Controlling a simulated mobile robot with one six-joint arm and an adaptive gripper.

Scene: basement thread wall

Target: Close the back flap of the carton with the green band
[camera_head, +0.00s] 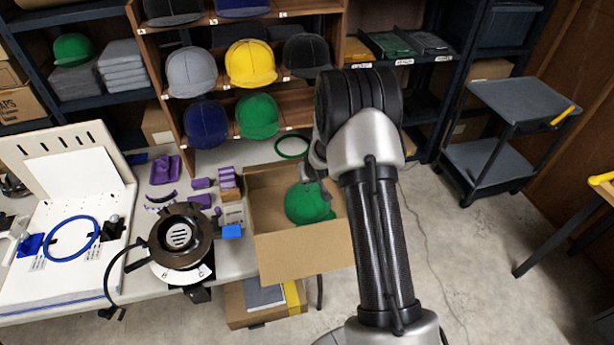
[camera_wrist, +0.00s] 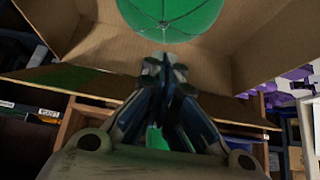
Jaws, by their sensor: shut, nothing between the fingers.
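The open brown carton (camera_head: 300,262) stands at the table's front right, with a green cap (camera_head: 308,204) inside. In the wrist view, the carton's inner cardboard (camera_wrist: 105,45) and the cap (camera_wrist: 170,15) fill the top. A cardboard flap or edge (camera_wrist: 95,84) crosses below them, with a green patch at its left; I cannot tell if this is the green band. My gripper (camera_head: 322,188) is at the carton's back right, partly hidden by my arm. Its fingers (camera_wrist: 163,68) are shut and empty, close to the cardboard; contact is unclear.
A green ring (camera_head: 292,146) lies behind the carton. A cap press (camera_head: 180,236) and purple parts (camera_head: 165,170) are to its left. Cap shelves (camera_head: 220,103) rise close behind. Another carton (camera_head: 262,302) is below. A grey cart (camera_head: 520,105) stands right, with clear floor before it.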

